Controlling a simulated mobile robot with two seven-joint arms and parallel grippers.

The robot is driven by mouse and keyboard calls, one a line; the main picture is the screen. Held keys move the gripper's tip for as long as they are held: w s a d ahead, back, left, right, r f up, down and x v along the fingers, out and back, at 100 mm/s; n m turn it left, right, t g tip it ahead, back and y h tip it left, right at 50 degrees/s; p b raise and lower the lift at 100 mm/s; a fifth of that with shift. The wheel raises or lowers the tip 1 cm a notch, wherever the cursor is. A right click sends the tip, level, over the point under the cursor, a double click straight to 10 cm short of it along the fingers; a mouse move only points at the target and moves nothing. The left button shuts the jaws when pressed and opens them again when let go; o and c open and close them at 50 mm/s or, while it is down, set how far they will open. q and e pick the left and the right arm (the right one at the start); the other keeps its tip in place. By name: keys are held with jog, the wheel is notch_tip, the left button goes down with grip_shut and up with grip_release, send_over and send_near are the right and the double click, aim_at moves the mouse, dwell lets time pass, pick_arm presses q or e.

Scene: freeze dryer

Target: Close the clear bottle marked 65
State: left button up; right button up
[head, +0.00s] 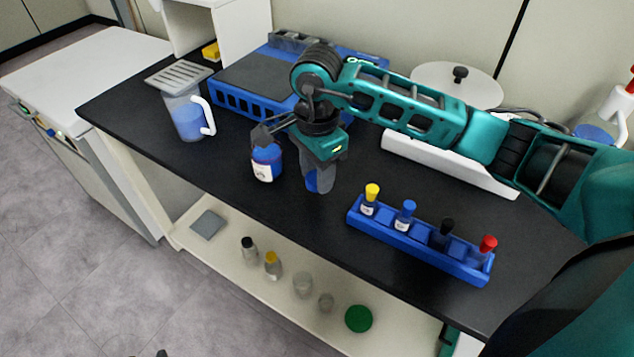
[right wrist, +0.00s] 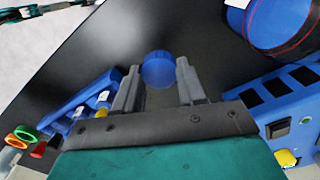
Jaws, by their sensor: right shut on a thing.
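A bottle with blue contents and a white label (head: 265,168) stands on the black bench; the label is too small to read. A dark grey part of my right arm overlaps its top, so its mouth is hidden. A large blue-and-white rounded thing (right wrist: 285,20) at the upper right of the right wrist view looks like this bottle. My right gripper (head: 318,182) is just right of the bottle, pointing down. In the right wrist view its fingers (right wrist: 160,72) are on either side of a round blue cap (right wrist: 158,69).
A blue rack (head: 425,243) of vials with yellow, blue, black and red caps stands to the right. A jug (head: 187,118) and a blue-framed device (head: 262,83) stand behind on the left. Bench between bottle and rack is mostly clear. A lower shelf holds small bottles and a green disc (head: 359,318).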

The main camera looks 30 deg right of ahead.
pick_arm(q)
jog(key=shift+s+a+r+p, duration=0.15)
jog(key=shift+r+p, duration=0.35)
jog(key=shift+p, duration=0.15)
pick_arm(e)
notch_tip(320, 180, up, 16)
jog(key=shift+f, duration=0.25)
